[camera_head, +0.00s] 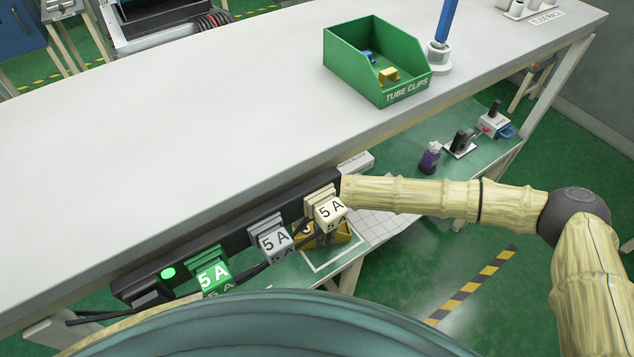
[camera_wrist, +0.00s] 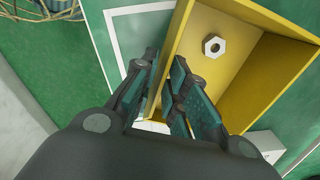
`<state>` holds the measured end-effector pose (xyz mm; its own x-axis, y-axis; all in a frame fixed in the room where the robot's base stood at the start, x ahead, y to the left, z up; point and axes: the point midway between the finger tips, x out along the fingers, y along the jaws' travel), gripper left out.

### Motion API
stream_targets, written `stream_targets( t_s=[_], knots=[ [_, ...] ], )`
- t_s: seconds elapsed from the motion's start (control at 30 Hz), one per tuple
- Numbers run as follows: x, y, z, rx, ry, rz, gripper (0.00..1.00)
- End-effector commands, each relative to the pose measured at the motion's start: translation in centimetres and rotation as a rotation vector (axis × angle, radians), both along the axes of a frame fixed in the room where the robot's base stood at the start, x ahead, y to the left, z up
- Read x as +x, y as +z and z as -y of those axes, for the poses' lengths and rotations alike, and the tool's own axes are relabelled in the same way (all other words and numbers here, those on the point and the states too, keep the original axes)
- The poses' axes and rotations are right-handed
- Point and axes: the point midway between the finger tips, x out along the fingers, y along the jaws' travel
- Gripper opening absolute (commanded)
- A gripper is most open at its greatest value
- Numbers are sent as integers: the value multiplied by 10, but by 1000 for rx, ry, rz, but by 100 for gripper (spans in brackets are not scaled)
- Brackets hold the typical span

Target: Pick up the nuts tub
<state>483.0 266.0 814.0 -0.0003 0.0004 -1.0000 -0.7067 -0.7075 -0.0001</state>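The nuts tub (camera_wrist: 245,84) is a yellow open-topped bin below my gripper in the wrist view, with a hex nut (camera_wrist: 214,46) lying inside. In the head view only part of the yellow tub (camera_head: 342,236) shows, behind the plugs at the bench's front edge. My gripper (camera_wrist: 165,56) has its two fingers a little apart, one on each side of the tub's left wall. A gap shows between the fingertips with yellow wall in it. I cannot tell whether either finger touches the wall. In the head view my gripper is hidden beneath the bench edge.
The tub is on a lower green shelf (camera_head: 402,160) under the white bench top (camera_head: 190,110). A black power strip (camera_head: 240,243) with 5 A plugs runs along the bench edge, close to my arm. A green tube clips bin (camera_head: 353,72) stands on the bench.

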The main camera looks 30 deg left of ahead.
Motion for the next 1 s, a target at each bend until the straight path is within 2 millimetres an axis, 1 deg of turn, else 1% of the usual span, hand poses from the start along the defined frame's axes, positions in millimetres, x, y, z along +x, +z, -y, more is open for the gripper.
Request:
stream_targets(
  t_s=[0.3,0.43,0.63,0.67,0.7,0.73,1.0],
  knots=[
    [1,-25,1,0,-1,0,14],
    [1,-30,1,0,0,0,14],
    [1,-30,1,-1,0,1,14],
    [1,-30,1,-1,0,1,12],
    [1,-30,1,-1,0,1,5],
    [1,-30,1,-1,0,1,0],
    [1,-30,1,0,0,1,0]
  ],
)
